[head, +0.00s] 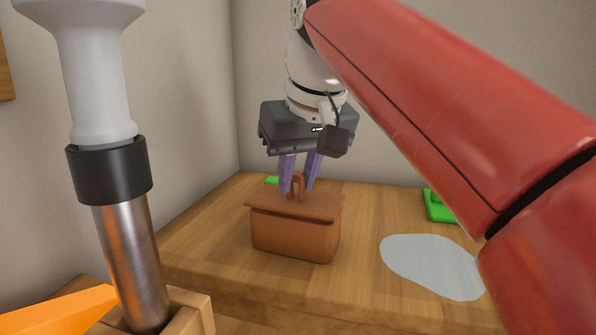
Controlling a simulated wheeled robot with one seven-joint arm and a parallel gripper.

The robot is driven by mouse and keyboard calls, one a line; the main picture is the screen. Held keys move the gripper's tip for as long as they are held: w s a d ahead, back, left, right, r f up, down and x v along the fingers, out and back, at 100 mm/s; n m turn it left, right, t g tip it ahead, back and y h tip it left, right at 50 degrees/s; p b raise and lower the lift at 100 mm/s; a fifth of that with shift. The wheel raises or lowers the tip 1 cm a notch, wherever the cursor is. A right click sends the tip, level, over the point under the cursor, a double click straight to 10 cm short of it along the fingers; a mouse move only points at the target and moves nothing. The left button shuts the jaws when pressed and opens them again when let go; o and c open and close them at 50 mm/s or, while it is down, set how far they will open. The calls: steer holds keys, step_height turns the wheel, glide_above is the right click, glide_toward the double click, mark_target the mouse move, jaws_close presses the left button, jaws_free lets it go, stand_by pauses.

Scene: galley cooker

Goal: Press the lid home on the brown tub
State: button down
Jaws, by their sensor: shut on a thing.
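The brown tub (293,238) stands upright on the wooden counter, in the middle of the head view. Its brown lid (280,207) lies over the top of the tub and juts out a little at the left. I cannot tell how closely the lid sits on the rim. My gripper (299,187) points down above the tub, with its purple fingers shut on the upright handle (299,183) of the lid. The far side of the tub and lid is hidden.
A pale blue-grey flat patch (432,265) lies right of the tub. A green object (438,207) is partly behind my red arm, and a small green piece (271,181) is behind my gripper. A metal-and-grey cylinder (130,250) stands at front left, beside an orange thing (60,310).

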stand_by(0.8)
steer(key=c, duration=0.7)
jaws_free()
steer(key=shift+o, duration=0.2)
step_height(320, 180, up, 2)
steer(key=p, duration=0.3)
steer(key=shift+r, duration=2.45)
jaws_close()
